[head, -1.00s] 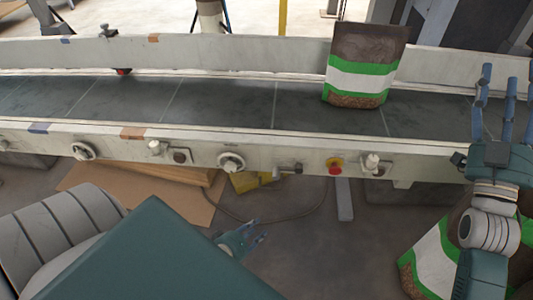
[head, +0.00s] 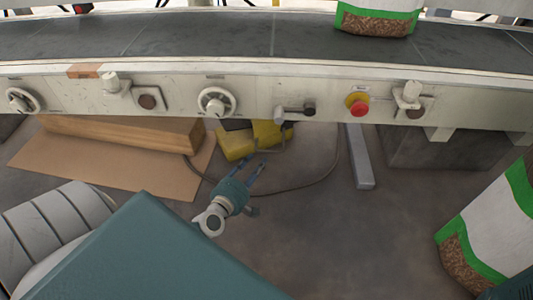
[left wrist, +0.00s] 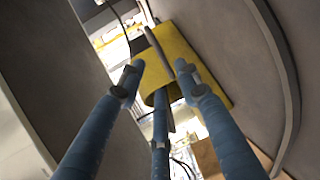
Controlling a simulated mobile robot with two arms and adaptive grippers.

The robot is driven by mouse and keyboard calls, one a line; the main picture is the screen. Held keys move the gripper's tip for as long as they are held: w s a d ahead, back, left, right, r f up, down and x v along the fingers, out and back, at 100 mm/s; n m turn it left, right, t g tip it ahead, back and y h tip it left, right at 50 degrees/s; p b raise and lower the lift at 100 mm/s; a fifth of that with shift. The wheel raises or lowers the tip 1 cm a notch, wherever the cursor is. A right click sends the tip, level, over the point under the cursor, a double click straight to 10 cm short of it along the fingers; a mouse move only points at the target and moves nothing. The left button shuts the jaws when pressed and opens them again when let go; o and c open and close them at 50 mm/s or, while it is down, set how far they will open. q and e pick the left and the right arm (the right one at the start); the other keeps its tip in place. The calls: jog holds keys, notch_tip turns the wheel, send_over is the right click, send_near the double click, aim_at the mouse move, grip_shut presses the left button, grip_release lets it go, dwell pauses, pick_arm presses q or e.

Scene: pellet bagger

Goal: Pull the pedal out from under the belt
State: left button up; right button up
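The yellow pedal (head: 236,144) lies on the floor under the front edge of the belt (head: 200,38), with a dark part beside it and a cable running from it. My left gripper (head: 253,168) is low over the floor, just in front of the pedal, its fingers pointing at it. In the left wrist view the pedal (left wrist: 188,62) is straight ahead, beyond and between the spread blue fingers (left wrist: 158,75). The gripper is open, and no clear contact shows. My right gripper is out of view.
A grey bar (head: 359,158) lies to the right. A pellet bag (head: 490,225) stands at the lower right, another (head: 378,20) on the belt. The floor in front is clear.

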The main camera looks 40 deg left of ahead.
aim_at(266, 151)
pick_arm(q)
jog(key=b+x, duration=0.3)
jog(key=x, duration=0.5)
jog(key=shift+w+f, duration=0.15)
jog(key=shift+w, duration=0.5)
jog(key=shift+c, duration=0.3)
grip_shut()
